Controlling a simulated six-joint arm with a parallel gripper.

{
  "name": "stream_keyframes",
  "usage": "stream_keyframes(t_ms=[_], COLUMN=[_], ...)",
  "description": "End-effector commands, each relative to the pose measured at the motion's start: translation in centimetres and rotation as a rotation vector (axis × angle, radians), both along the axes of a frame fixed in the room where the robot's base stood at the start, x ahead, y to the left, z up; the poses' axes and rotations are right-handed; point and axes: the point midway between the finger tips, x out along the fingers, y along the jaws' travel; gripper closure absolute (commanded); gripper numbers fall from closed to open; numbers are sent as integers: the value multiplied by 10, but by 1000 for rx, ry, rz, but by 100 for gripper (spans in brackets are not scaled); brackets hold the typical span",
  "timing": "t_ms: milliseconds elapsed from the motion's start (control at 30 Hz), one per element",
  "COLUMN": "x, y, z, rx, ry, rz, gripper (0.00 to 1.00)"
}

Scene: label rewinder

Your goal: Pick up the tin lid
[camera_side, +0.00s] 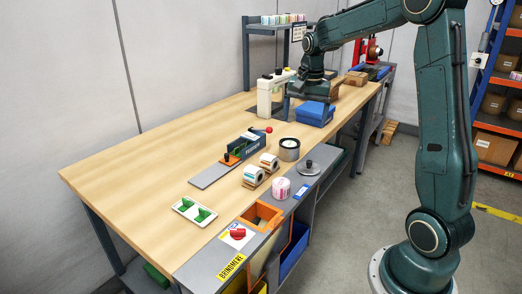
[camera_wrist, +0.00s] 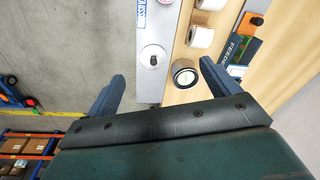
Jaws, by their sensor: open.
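The tin lid (camera_side: 309,168) is a round grey disc with a dark knob on top. It lies on the grey strip along the bench's front edge, and it also shows in the wrist view (camera_wrist: 153,57) ahead of the fingers. The open tin (camera_side: 289,149) stands behind it on the wood, and shows in the wrist view (camera_wrist: 185,75) near the right finger. My gripper (camera_side: 307,98) is open and empty, high above the far part of the bench. In the wrist view its two blue-grey fingers (camera_wrist: 161,85) are spread wide, apart from the lid.
Label rolls (camera_side: 261,170) and a pink-white roll (camera_side: 281,188) stand near the lid. The label feeder (camera_side: 243,150) is behind them. A blue box (camera_side: 314,114) and white bottles (camera_side: 265,97) stand towards the back. The left part of the bench (camera_side: 140,165) is clear.

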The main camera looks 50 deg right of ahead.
Motion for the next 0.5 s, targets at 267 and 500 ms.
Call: stream_keyframes(t_ms=[267,500], x=[11,11], y=[-64,-91], z=[-49,-71], rx=[48,68], ry=[58,81], rz=[-233,-334], gripper=[12,12])
